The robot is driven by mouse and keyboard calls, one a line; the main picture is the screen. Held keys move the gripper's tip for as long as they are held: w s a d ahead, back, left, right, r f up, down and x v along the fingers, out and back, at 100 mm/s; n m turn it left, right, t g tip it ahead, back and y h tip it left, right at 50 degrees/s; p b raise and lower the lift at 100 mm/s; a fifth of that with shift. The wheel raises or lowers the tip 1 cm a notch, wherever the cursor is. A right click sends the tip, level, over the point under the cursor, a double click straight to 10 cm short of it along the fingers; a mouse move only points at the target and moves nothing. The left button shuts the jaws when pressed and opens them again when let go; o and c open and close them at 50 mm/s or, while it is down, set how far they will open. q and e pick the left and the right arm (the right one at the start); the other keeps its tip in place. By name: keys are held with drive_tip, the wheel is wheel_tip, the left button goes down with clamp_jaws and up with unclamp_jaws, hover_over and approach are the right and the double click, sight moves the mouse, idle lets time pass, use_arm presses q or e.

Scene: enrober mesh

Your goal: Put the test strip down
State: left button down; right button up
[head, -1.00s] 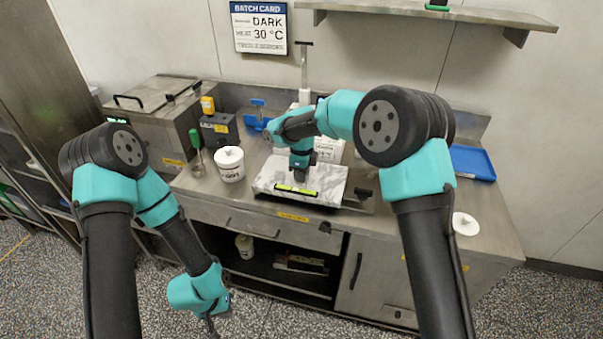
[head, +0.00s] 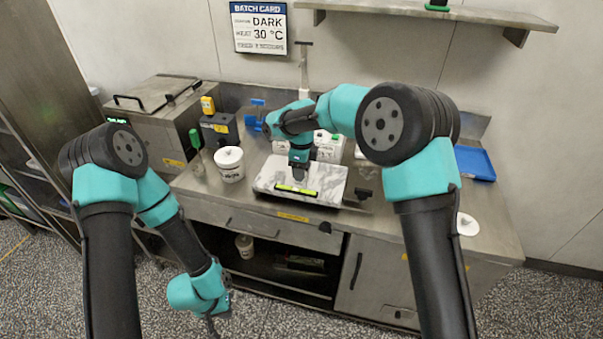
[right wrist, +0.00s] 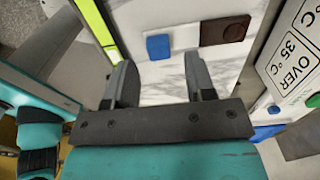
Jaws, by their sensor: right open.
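The test strip (right wrist: 185,40) appears as a pale strip with a blue tab at one end and a dark brown patch at the other. It lies on the marble slab (right wrist: 160,88) beyond my right fingertips in the right wrist view. My right gripper (right wrist: 160,75) is open, and its fingers are apart with nothing between them. In the head view, my right gripper (head: 299,174) is over the marble slab (head: 325,185), and the strip is too small or hidden to make out. My left gripper (head: 213,326) hangs low in front of the bench; its jaws are unclear.
A yellow-green bar (head: 297,190) lies along the slab's front edge. A white sign (right wrist: 300,55) stands behind the slab. A white tub (head: 229,165) is left of the slab. A blue tray (head: 474,163) and a white disc (head: 466,224) are to the right.

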wheel_tip(320, 180, up, 10)
idle(0.4)
